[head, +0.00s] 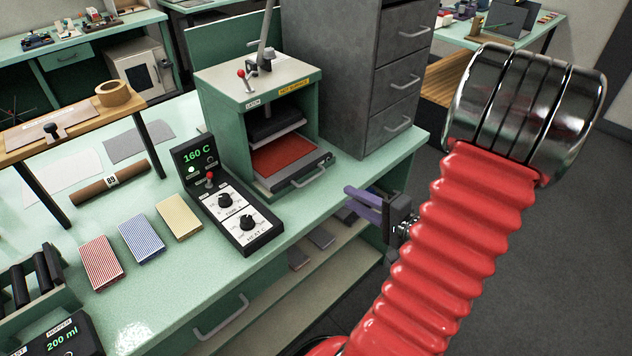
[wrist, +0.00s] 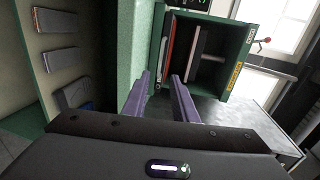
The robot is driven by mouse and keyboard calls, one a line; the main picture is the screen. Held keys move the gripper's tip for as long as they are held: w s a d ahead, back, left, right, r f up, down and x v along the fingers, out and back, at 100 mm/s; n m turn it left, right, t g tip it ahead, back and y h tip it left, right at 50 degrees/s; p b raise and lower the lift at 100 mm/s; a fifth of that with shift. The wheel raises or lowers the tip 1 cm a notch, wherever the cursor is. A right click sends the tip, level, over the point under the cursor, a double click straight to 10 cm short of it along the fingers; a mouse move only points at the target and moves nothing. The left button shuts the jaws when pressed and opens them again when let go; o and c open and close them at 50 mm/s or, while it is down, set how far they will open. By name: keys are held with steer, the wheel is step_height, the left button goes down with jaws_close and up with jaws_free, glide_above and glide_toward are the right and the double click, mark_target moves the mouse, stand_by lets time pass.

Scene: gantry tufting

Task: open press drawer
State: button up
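The green press (head: 232,128) stands on the bench, with a lever on top and an open front. Its drawer (head: 318,164) is low in that front, with a red pad (head: 283,155) and a grey bar handle (head: 309,179). It sits at about the press's front edge; I cannot tell if it is slightly out. My gripper (head: 349,198) is right of and lower than the handle, apart from it, with purple fingers spread and empty.
A control box (head: 228,207) reading 160 C stands left of the press. A grey drawer cabinet (head: 350,80) stands behind and right of it. Coloured card stacks (head: 141,237) lie on the bench. A lower shelf (head: 270,318) runs under the bench edge.

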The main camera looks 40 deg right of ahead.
steer(key=shift+w+a+f, duration=0.1)
steer(key=shift+w+f, duration=0.35)
steer(key=shift+w, duration=1.8)
steer(key=shift+w+a+f, duration=0.1)
steer(key=shift+w+f, duration=0.35)
steer(key=shift+w, duration=1.85)
steer(key=shift+w+a+f, duration=0.1)
steer(key=shift+w+f, duration=0.35)
steer(key=shift+w, duration=1.8)
jaws_close()
steer(key=shift+s+f, duration=0.1)
steer(key=shift+f, duration=0.05)
steer(key=shift+a, duration=0.15)
